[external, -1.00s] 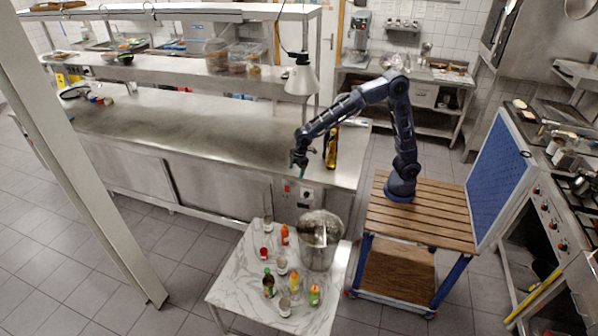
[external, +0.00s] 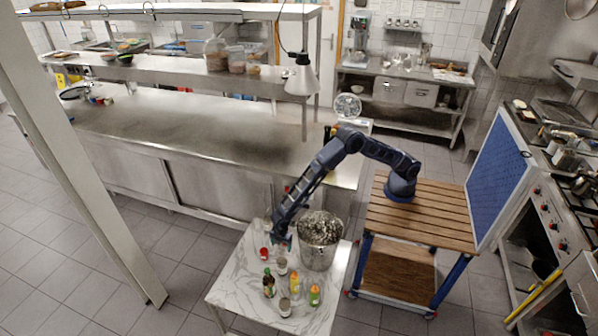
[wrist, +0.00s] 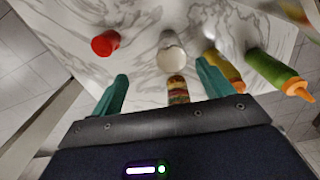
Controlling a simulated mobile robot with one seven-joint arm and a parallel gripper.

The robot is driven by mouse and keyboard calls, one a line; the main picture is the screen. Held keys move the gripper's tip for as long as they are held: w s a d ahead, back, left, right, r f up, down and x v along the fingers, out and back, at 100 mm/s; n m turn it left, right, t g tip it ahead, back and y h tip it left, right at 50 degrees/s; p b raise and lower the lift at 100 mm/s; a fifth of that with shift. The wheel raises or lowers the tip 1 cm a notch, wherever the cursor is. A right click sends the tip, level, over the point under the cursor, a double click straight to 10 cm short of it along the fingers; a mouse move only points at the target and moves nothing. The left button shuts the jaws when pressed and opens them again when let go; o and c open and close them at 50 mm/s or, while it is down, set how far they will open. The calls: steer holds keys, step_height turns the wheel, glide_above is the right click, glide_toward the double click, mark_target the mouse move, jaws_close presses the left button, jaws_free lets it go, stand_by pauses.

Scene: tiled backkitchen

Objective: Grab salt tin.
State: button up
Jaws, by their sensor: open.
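The marble-topped table (external: 232,287) bears several small containers. A pale tin (external: 282,266) stands just in front of my gripper (external: 281,241), and another pale tin (external: 285,307) stands near the front edge. I cannot read a label to tell which is the salt tin. In the wrist view, my gripper (wrist: 162,72) is open and empty, its teal fingers apart. A pale, shiny-topped container (wrist: 171,52) and a patterned one (wrist: 178,90) show between the fingers, apart from them.
A red-lidded container (external: 264,253) stands left of my gripper. A large metal bucket (external: 319,255) is close on the right. The table's left front is bare.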

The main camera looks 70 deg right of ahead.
glide_above(283, 262)
steer(key=shift+n, duration=0.4)
step_height(283, 262, down, 5)
steer(key=shift+d, duration=0.1)
step_height(283, 262, down, 5)
steer(key=shift+r, duration=0.1)
steer(key=shift+w+f, duration=0.2)
steer(key=shift+f, duration=1.25)
steer(key=shift+w+f, duration=0.2)
steer(key=shift+f, duration=1.25)
steer(key=c, duration=1.3)
